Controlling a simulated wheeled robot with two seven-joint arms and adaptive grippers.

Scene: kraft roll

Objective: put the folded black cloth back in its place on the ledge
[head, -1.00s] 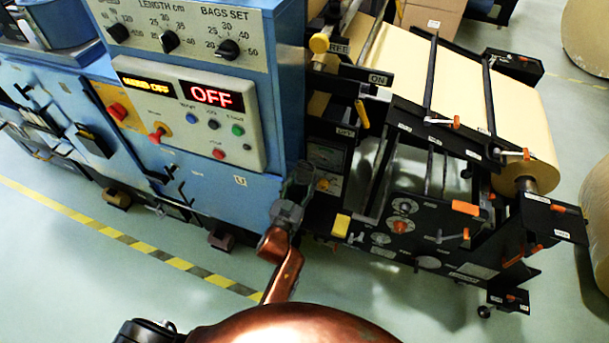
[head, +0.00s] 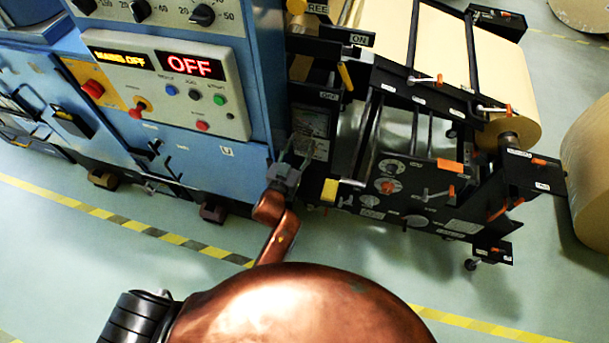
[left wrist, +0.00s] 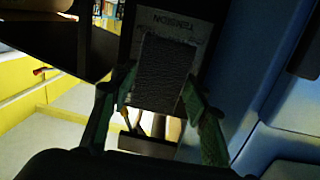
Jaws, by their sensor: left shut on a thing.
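The folded black cloth (left wrist: 163,72) shows in the left wrist view as a dark, ribbed patch between the two fingers. My left gripper (left wrist: 158,92) is shut on it, with a green-tinted finger at either side. In the head view my left gripper (head: 292,152) is beside the right edge of the blue cabinet, in front of the black roll stand. The cloth is hard to make out there. A panel with upside-down "TENSION" lettering (left wrist: 172,24) is behind the cloth. I cannot tell which surface is the ledge. My right gripper is not in view.
The blue cabinet (head: 215,165) with its control box (head: 165,82) stands close on the left. The black stand holds a kraft roll (head: 490,80) and has protruding levers and a yellow block (head: 330,190). Open green floor (head: 370,270) lies in front.

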